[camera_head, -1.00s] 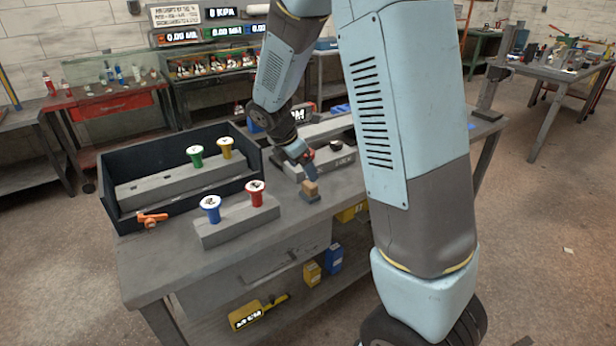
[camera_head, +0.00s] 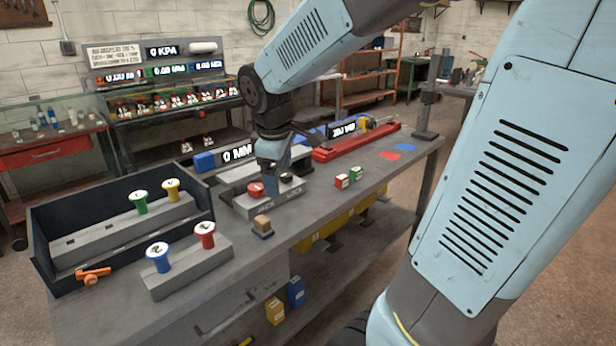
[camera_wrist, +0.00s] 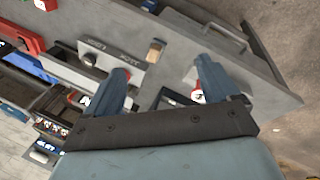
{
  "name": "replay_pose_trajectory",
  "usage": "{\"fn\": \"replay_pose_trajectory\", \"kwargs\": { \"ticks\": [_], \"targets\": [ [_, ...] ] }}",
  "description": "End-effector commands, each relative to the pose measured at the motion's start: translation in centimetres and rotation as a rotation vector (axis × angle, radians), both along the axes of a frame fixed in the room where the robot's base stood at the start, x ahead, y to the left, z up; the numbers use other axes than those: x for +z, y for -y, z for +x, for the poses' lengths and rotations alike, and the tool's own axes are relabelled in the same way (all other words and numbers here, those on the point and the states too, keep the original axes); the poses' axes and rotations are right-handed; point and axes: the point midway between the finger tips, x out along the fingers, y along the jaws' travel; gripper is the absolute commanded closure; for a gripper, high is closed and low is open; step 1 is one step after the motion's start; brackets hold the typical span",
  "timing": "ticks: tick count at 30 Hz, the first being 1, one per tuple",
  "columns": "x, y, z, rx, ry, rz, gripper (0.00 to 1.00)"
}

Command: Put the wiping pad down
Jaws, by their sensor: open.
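The wiping pad, a small tan block on a dark base (camera_head: 262,226), sits upright on the bench top near its front edge. In the wrist view the pad (camera_wrist: 155,50) shows beyond the fingertips, between the two fingers, with clear space around it. My gripper (camera_head: 272,180) is above the grey block with the red and black knobs, behind the pad and apart from it. In the wrist view my gripper (camera_wrist: 163,72) has its fingers wide apart with nothing held between them.
The grey block (camera_head: 270,205) with a red knob (camera_head: 256,189) stands just behind the pad. A grey block with blue and red spools (camera_head: 190,270) is to the left, before a dark tray (camera_head: 45,240). Red and green small boxes (camera_head: 348,177) stand to the right.

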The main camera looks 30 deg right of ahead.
Motion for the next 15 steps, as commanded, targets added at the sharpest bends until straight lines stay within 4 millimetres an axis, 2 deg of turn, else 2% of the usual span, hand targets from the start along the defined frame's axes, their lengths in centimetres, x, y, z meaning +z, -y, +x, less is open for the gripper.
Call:
{"fn": "replay_pose_trajectory", "kwargs": {
  "ticks": [6,15],
  "targets": [
    [2.8,0.5,-5.1,-0.282,0.109,0.152,0.12],
    [4.9,0.2,-11.4,-0.633,0.228,0.356,0.12]
  ]
}}
